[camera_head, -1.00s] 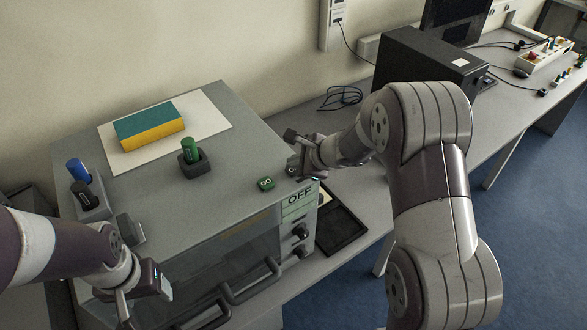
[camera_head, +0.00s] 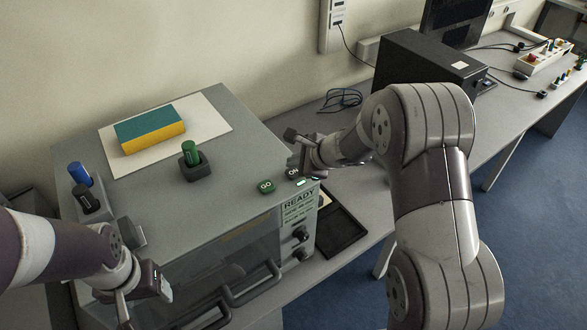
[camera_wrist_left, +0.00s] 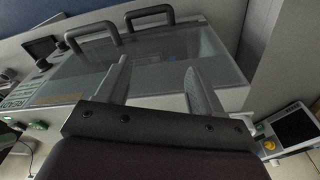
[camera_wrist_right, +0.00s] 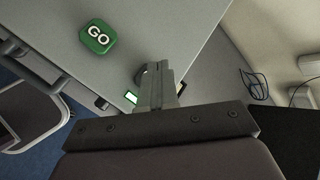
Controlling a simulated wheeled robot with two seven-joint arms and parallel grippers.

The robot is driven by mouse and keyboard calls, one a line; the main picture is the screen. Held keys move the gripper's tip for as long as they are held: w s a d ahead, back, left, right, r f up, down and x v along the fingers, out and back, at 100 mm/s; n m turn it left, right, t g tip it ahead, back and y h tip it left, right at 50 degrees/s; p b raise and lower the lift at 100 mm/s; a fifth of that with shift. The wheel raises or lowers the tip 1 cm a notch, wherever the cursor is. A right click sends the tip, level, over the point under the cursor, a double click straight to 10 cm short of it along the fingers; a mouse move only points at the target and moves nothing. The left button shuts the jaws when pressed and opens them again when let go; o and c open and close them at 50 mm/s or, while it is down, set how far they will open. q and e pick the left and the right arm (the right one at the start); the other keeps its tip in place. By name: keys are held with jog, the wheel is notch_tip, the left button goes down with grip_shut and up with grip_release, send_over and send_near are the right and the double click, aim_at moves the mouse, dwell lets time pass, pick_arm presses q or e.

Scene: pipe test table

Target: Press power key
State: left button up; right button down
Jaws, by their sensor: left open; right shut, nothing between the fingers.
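The power key (camera_head: 295,172), a small dark button marked with "ON", sits at the front right corner of the grey machine's top (camera_head: 230,185). My right gripper (camera_head: 294,158) is shut and empty, just over that corner, partly covering the key. In the right wrist view the shut fingers (camera_wrist_right: 156,75) hide most of the key; I cannot tell if they touch it. A green light (camera_head: 301,183) shows beside the key. The front display (camera_head: 298,203) reads "READY". The green GO button (camera_head: 266,187) is left of the key. My left gripper (camera_wrist_left: 150,85) is open and empty near the machine's front.
Handles (camera_head: 245,290) stick out in front. A black box (camera_head: 425,70) stands behind my right arm.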

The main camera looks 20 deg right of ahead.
aim_at(296, 174)
jog(key=shift+r, duration=0.15)
notch_tip(296, 174, up, 5)
jog(key=p, duration=0.4)
dwell(0.5)
dwell(0.4)
jog(key=s+d+f+n+g+h+b, duration=0.1)
jog(key=s+f+n+g+h+b, duration=0.1)
jog(key=s+n, duration=0.8)
jog(key=s+d+f+n+g+h+b, duration=0.1)
jog(key=s+f+n+g+b, duration=0.3)
jog(key=s, duration=1.1)
notch_tip(296, 174, down, 4)
jog(key=n+h+b, duration=0.1)
jog(key=n, duration=0.5)
jog(key=shift+r+n+h+b, duration=0.25)
jog(key=shift+n+h+b, duration=0.05)
jog(key=shift+n+h, duration=0.1)
